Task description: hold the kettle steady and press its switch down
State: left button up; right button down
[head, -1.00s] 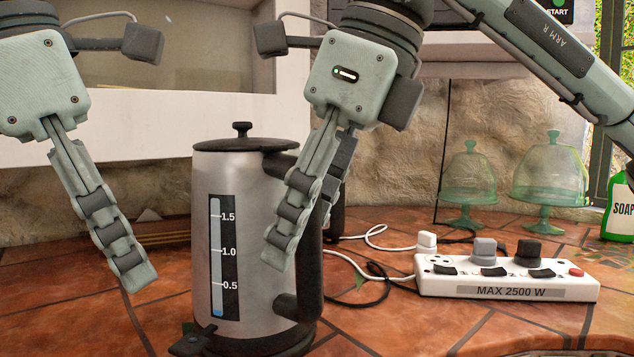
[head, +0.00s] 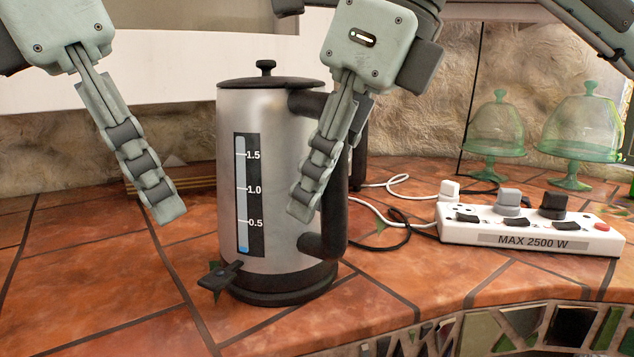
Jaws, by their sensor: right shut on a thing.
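The steel kettle (head: 278,190) with a black lid stands upright on its black base on the tiled counter. Its level window (head: 248,195) shows only a little blue at the bottom. The black switch (head: 220,276) sticks out at the lower front left of the base. My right gripper (head: 318,205) is shut on the black handle (head: 334,185) at the kettle's right side; one finger shows in front, the other is mostly hidden. My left gripper (head: 165,212) hangs left of the kettle, above the counter and apart from the switch. Its fingers overlap in this view, so their opening is unclear.
A white power strip (head: 530,230) with plugs lies to the right, with white and black cords (head: 385,235) running toward the kettle. Two green glass domes (head: 495,125) stand behind it. The mosaic edge (head: 480,330) runs along the front right.

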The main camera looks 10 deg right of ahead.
aim_at(210, 281)
pick_arm(q)
jog(key=shift+c, duration=0.3)
jog(key=shift+d, duration=0.1)
jog(key=shift+c, duration=1.3)
jog(key=shift+d+f+n+y, duration=0.35)
jog(key=shift+d+n+y, duration=0.15)
jog(key=shift+n, duration=0.5)
grip_shut()
jog(key=shift+d+f+n+y, duration=0.15)
jog(key=shift+d+n+y, duration=0.15)
jog(key=shift+n, duration=0.6)
jog(key=shift+f, duration=0.15)
jog(key=shift+x, duration=3.35)
jog(key=shift+a, duration=0.1)
jog(key=shift+f, duration=0.15)
